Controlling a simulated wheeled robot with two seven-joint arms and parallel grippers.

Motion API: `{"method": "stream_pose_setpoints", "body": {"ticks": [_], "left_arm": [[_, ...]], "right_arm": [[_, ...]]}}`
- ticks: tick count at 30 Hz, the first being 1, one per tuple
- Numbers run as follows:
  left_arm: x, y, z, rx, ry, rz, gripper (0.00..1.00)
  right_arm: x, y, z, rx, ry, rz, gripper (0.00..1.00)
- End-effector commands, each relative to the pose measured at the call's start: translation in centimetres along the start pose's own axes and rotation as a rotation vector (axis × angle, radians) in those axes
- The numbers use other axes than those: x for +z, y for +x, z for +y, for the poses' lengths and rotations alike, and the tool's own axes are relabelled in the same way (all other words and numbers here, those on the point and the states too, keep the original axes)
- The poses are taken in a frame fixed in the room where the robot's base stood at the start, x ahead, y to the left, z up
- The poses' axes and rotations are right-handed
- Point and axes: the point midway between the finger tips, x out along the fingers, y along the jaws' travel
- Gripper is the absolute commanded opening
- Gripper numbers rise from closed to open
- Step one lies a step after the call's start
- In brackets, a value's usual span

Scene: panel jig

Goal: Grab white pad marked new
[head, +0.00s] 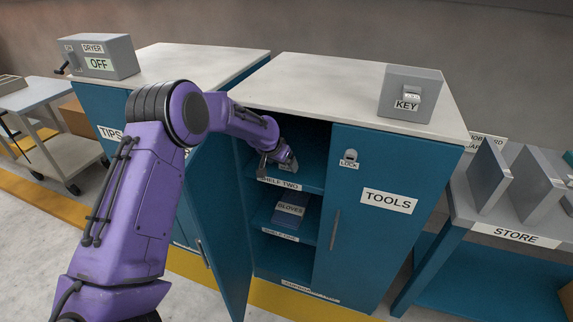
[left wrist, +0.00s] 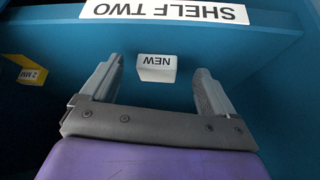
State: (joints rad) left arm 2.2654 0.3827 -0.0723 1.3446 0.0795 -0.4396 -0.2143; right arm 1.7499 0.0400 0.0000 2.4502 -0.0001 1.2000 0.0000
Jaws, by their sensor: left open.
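The white pad marked NEW (left wrist: 156,68) is in the left wrist view, inside the cabinet by the SHELF TWO label (left wrist: 165,11). My left gripper (left wrist: 157,82) is open, with one finger on each side of the pad and gaps showing between them and it. In the head view my left gripper (head: 277,164) reaches into the open blue cabinet at the upper shelf. There the gripper mostly hides the pad. My right gripper is not in view.
A yellow block marked 2 MM (left wrist: 32,76) lies to one side in the left wrist view. The open cabinet door (head: 222,225) stands left of the opening, and the shut TOOLS door (head: 375,250) is right of it. A GLOVES box (head: 290,210) sits on the shelf below.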

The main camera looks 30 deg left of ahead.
Motion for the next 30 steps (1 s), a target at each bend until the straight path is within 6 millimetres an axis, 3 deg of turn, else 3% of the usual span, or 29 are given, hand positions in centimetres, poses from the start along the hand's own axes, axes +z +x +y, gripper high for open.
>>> {"method": "stream_pose_setpoints", "body": {"ticks": [4,13,14,19,30], "left_arm": [[-1.9,1.2,0.0,-0.001,0.002,-0.001,0.88],[-1.8,2.3,0.0,0.0,0.0,0.0,0.88],[-1.8,2.3,0.1,0.0,0.0,0.0,0.85],[-1.8,2.3,0.0,0.0,0.0,0.0,0.3],[-2.0,2.0,0.0,0.0,0.0,0.001,0.29]], "right_arm": [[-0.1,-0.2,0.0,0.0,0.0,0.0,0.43],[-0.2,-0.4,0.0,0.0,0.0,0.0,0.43],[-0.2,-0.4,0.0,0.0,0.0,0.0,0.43],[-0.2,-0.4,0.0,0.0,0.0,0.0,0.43],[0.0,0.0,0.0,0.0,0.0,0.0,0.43]]}}
